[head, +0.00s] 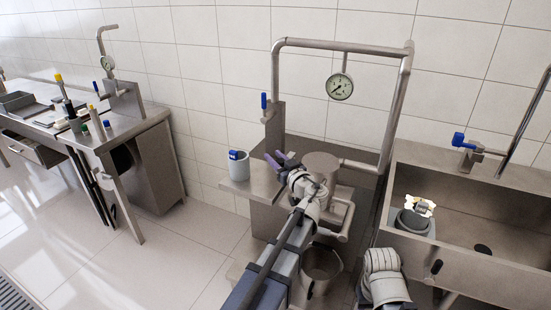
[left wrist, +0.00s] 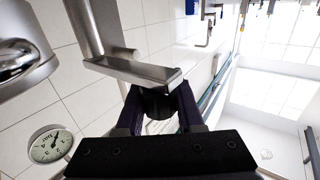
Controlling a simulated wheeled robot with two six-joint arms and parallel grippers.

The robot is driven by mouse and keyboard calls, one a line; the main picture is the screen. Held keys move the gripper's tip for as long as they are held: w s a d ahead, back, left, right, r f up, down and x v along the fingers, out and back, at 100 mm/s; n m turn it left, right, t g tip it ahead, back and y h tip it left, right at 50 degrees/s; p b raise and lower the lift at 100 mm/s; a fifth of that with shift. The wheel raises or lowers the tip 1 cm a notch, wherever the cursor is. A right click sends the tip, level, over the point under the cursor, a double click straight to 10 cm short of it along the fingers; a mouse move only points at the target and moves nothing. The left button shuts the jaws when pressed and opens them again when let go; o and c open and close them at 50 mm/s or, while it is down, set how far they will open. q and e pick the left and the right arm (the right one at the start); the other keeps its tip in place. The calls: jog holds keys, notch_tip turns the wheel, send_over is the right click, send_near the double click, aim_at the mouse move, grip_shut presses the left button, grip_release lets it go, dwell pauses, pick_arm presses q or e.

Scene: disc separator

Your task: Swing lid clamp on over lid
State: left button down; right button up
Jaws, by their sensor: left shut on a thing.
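My left gripper (head: 279,159) has dark purple fingers and is beside the steel separator drum (head: 321,165), on its left side in the head view. In the left wrist view my left gripper (left wrist: 158,115) is shut on a dark knob (left wrist: 157,101) at the end of a flat steel bar (left wrist: 135,71). The bar joins a steel post (left wrist: 84,25) and looks like the lid clamp. In the head view I cannot make out the clamp near the fingers. A rounded steel part (left wrist: 20,60) shows at the left of the wrist view. My right gripper is not visible.
A pipe frame with a pressure gauge (head: 340,86) rises behind the drum. A grey-and-blue container (head: 239,165) stands left of the gripper. A steel bucket (head: 321,262) is below.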

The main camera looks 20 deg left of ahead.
aim_at(284, 160)
pick_arm(q)
jog(key=shift+w+d+n+g+y, duration=0.15)
jog(key=shift+d+n+g+y, duration=0.65)
jog(key=shift+g, duration=0.3)
jog(key=n+g, duration=0.1)
jog(key=d+n+g+y, duration=0.1)
jog(key=g, duration=0.1)
jog(key=shift+s, duration=0.2)
jog(key=shift+s+d+n+g+y, duration=0.2)
jog(key=shift+n+g+y, duration=0.1)
jog(key=shift+n+g, duration=0.25)
jog(key=c, duration=0.5)
grip_release()
jog(key=shift+v, duration=3.9)
